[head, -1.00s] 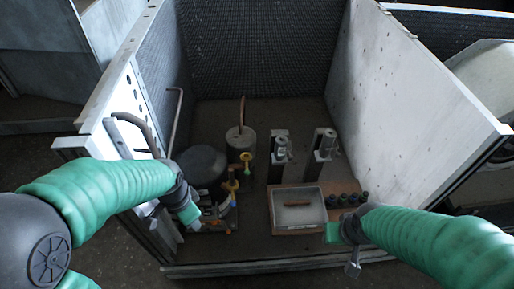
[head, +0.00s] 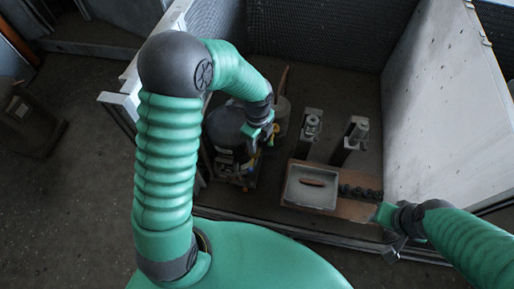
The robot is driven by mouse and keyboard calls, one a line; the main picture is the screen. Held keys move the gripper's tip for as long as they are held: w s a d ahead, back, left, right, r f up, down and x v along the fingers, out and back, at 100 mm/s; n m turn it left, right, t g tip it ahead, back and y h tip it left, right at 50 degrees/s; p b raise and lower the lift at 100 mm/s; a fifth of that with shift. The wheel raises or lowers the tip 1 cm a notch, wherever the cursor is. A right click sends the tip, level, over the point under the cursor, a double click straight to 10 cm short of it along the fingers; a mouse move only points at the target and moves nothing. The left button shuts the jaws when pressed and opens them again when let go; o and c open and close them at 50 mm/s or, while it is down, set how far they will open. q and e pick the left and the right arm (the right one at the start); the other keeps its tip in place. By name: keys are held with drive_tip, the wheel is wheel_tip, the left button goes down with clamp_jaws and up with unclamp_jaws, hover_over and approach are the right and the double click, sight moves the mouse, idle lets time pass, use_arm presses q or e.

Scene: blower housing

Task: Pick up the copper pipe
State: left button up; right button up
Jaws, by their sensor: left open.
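A thin copper-coloured pipe (head: 283,79) stands up from a grey cylinder (head: 282,117) inside the housing, near its back left. Its lower part is partly hidden by my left arm. My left gripper (head: 258,134) is open and empty, pointing down in front of the cylinder and beside a dark round vessel (head: 226,127). From this view I cannot tell whether it touches either. My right gripper (head: 388,230) hangs at the front right of the housing, right of the tray, with no object visible in it; its jaw state is unclear.
A grey tray (head: 310,197) with a reddish-brown piece (head: 313,183) lies on a brown board (head: 352,208). Dark knobs (head: 360,192) line the board. Two metal fixtures (head: 309,124) (head: 354,135) stand behind. A pale wall (head: 440,110) bounds the right side.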

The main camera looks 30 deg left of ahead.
use_arm(q)
drive_tip(key=f, duration=0.2)
drive_tip(key=a+f+b, duration=0.1)
drive_tip(key=f+b, duration=0.1)
drive_tip(key=f, duration=0.1)
drive_tip(key=shift+w+a+f, duration=0.3)
drive_tip(key=shift+a, duration=0.05)
drive_tip(key=shift+d+r, duration=0.1)
drive_tip(key=shift+r, duration=0.05)
drive_tip(key=shift+s+d+r, duration=0.1)
drive_tip(key=shift+d, duration=0.15)
drive_tip(key=c, duration=0.9)
drive_tip(key=shift+a, duration=0.15)
clamp_jaws()
use_arm(e)
drive_tip(key=shift+s+a+f, duration=0.1)
drive_tip(key=shift+a+f, duration=0.15)
drive_tip(key=shift+f, duration=0.3)
drive_tip(key=shift+a+f, duration=0.2)
drive_tip(key=shift+f, duration=0.3)
